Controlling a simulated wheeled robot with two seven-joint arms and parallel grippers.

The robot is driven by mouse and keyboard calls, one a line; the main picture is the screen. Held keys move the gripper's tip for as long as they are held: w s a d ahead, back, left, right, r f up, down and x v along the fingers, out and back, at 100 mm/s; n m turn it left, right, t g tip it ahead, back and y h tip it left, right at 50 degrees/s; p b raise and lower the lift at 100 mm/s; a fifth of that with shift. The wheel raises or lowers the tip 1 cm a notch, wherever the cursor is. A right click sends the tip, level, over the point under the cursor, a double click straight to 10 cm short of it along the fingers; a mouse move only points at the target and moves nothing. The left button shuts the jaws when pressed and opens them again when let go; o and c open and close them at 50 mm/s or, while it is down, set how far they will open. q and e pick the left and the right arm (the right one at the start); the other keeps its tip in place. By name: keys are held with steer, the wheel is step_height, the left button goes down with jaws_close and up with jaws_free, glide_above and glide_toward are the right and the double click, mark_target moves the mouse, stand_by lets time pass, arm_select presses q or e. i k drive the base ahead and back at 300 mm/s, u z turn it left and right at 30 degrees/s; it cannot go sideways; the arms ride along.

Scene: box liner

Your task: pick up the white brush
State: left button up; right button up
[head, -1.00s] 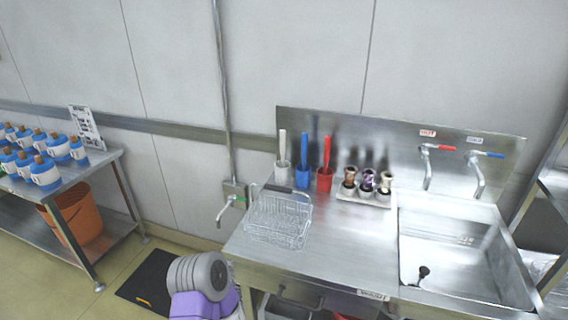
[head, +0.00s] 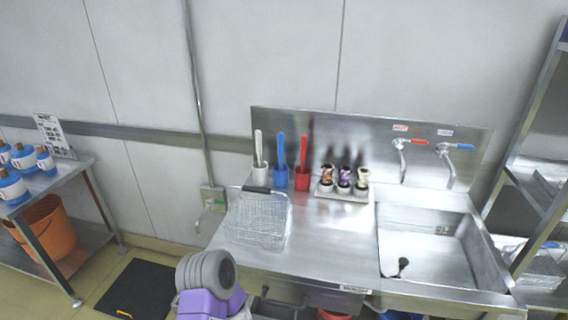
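The white brush (head: 258,147) stands upright, handle up, in a white cup (head: 261,174) at the back left of the steel sink counter. A blue brush (head: 281,152) in a blue cup and a red brush (head: 303,150) in a red cup stand in a row to its right. Only the handles show; the brush heads are hidden in the cups. A grey and purple arm part of mine shows at the bottom, in front of the counter. Neither of my grippers can be made out.
A wire basket (head: 257,222) with a dark handle stands on the counter in front of the cups. A holder with small brushes (head: 343,187) and the sink (head: 436,246) lie to the right. A side table (head: 72,172) with blue-and-white bottles stands at left. The counter's middle is clear.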

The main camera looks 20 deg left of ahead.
mark_target(258, 133)
steer(key=z, duration=3.3)
steer(key=k, duration=2.95)
steer(key=u, duration=0.3)
